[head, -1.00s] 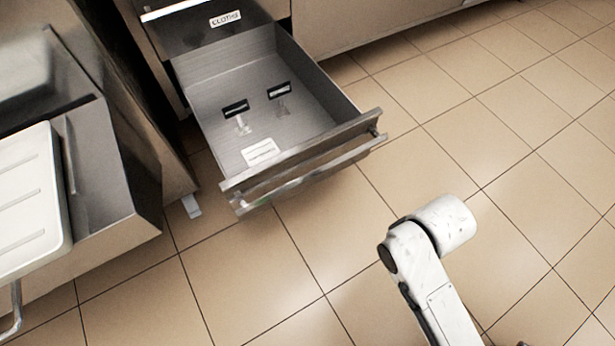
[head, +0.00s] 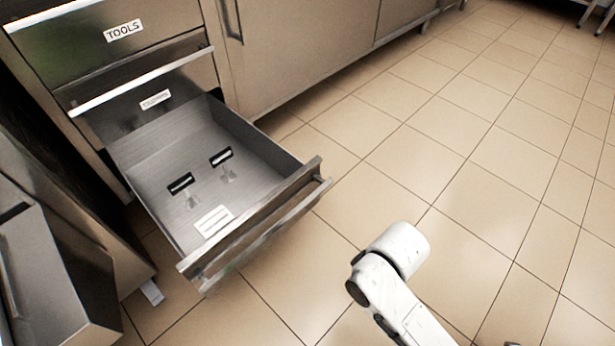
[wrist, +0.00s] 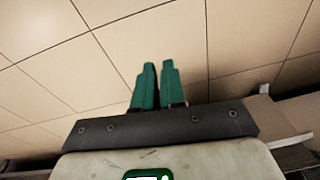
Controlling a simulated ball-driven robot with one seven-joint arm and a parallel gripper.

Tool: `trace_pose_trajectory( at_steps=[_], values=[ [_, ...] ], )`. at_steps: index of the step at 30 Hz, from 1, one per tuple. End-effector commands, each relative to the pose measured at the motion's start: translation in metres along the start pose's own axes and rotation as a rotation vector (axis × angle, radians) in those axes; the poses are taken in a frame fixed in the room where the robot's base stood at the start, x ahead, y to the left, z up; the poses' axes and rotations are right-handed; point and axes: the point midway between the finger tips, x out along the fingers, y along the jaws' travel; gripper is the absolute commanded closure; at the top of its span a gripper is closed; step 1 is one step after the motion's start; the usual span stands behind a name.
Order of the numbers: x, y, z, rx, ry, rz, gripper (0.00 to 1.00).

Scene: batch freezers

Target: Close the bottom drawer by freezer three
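The bottom drawer (head: 150,152) is pulled far out of a steel cabinet in the head view. Its front panel and long bar handle (head: 265,232) face the lower right. Two black-handled tools (head: 181,184) (head: 221,157) and a white item with dark lines (head: 213,221) lie inside it. My white arm shows to the right of the drawer front, apart from it, over the floor. My gripper (wrist: 157,66) shows in the wrist view, with two green fingers close together, nothing between them and tiles beyond.
A drawer labelled TOOLS (head: 124,31) and a middle drawer (head: 155,99) above the open one are shut. Steel cabinets (head: 290,55) run along the back. A steel unit (head: 50,280) stands close on the left. Tiled floor (head: 480,190) is clear to the right.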

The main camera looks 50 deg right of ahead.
Motion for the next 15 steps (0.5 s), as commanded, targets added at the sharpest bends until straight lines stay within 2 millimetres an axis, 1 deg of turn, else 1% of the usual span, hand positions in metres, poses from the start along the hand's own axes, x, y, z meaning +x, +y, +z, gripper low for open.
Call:
trace_pose_trajectory(
  at_steps=[1,3,8,11,15],
  values=[
    [-0.015,0.0,-0.009,0.049,0.025,-0.034,0.95],
    [-0.022,-0.001,-0.023,0.131,0.071,-0.097,1.0],
    [-0.038,0.003,-0.057,0.362,0.197,-0.254,1.0],
    [-0.052,0.011,-0.077,0.525,0.281,-0.349,1.0],
    [-0.077,0.032,-0.103,0.775,0.405,-0.474,1.0]
  ],
)
